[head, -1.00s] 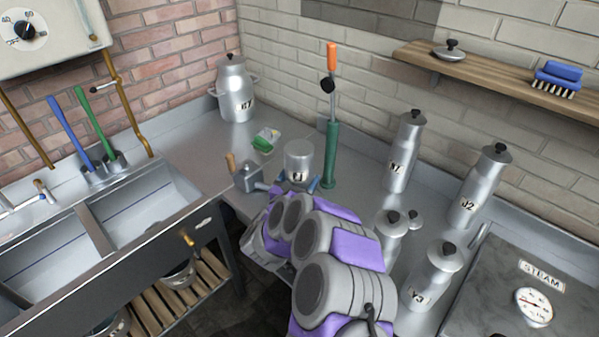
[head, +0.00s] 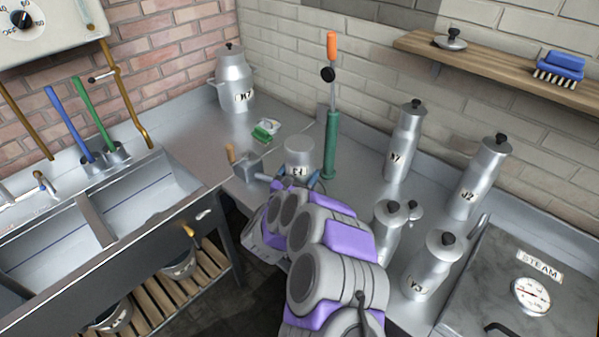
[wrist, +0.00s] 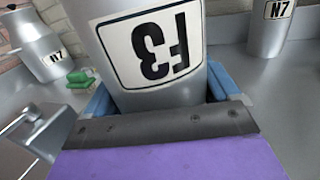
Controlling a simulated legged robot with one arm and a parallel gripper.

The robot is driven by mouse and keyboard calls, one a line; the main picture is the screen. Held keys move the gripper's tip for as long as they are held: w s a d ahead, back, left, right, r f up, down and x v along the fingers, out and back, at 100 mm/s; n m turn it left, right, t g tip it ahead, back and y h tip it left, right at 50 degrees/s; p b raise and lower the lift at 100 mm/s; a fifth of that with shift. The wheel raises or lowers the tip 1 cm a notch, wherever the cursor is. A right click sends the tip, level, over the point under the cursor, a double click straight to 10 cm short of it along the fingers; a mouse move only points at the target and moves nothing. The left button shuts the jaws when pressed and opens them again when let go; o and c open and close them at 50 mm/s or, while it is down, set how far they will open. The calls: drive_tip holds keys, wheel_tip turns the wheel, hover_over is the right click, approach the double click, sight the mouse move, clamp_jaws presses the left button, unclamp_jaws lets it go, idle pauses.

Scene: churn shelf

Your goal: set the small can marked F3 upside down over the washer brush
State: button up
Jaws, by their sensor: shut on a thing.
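The small can (wrist: 155,50) marked F3 is grey metal with a white label. In the wrist view it is close up between the blue fingers, and its label looks inverted. In the head view the can (head: 299,152) shows a flat, lidless upper end above the counter. My gripper (head: 295,183) is shut on it; the fingers also show in the wrist view (wrist: 160,100). I cannot tell which item is the washer brush. A green upright tool (head: 331,145) with an orange top stands just right of the can. A green brush-like item (head: 264,132) lies behind it, to the left.
A grey metal box (head: 248,166) with a wooden handle is close left of the can. Several lidded churns, including N7 (head: 402,145) and J2 (head: 482,180), stand to the right. The sink (head: 130,210) is left. A blue brush (head: 560,68) is on the shelf (head: 500,70).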

drive_tip(key=o, duration=1.1)
drive_tip(key=shift+s, duration=0.1)
drive_tip(key=p+v, duration=0.2)
drive_tip(key=v, duration=1)
drive_tip(key=shift+a, duration=0.15)
drive_tip(key=p+v, duration=0.2)
drive_tip(key=p, duration=0.3)
drive_tip(key=shift+s+r, duration=0.1)
drive_tip(key=shift+r, duration=0.05)
drive_tip(key=shift+f+v, duration=0.1)
drive_tip(key=shift+v, duration=0.65)
drive_tip(key=shift+f+v, duration=0.15)
drive_tip(key=shift+v, duration=0.6)
